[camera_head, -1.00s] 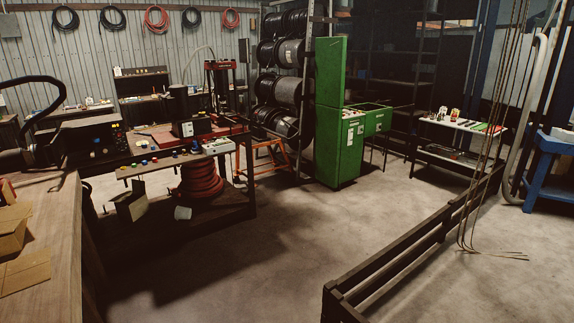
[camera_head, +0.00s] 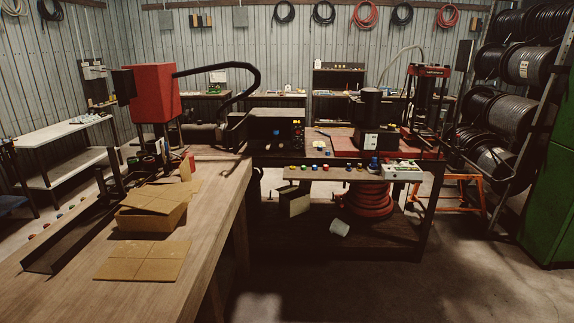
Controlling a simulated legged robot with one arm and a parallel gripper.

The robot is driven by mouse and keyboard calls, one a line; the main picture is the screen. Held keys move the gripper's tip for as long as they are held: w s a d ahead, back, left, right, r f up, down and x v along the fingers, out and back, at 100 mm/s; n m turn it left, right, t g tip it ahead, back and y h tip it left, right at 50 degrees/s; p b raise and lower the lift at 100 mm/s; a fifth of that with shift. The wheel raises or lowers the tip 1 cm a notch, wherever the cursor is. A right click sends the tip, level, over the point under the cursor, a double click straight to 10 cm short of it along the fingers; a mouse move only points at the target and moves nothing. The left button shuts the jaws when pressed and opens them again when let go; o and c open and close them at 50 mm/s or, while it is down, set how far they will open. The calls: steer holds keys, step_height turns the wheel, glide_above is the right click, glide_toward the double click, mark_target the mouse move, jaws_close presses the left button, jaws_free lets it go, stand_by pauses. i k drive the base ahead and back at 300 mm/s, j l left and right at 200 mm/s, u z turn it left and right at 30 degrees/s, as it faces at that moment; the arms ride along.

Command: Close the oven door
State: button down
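I see no oven or oven door that I can make out in the camera_head view. A dark boxy machine (camera_head: 270,131) with a panel of coloured buttons stands on the workbench at the centre. A black curved handle or tube rises at its left. I cannot tell what this machine is. My gripper is not in view.
A wooden table (camera_head: 213,230) with open cardboard boxes (camera_head: 152,215) fills the left front. A dark workbench (camera_head: 425,180) with a control box (camera_head: 402,171) stands at centre right. A green cabinet (camera_head: 553,200) and hose reels (camera_head: 527,65) are at right. Bare floor (camera_head: 400,285) lies at front right.

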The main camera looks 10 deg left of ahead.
mark_target(237, 134)
steer(key=i+u, duration=0.1)
steer(key=i, duration=1.7)
steer(key=i+j, duration=0.15)
steer(key=i, duration=0.4)
steer(key=i+j, duration=0.1)
steer(key=i, duration=0.4)
steer(key=i+j, duration=0.15)
steer(key=i, duration=0.4)
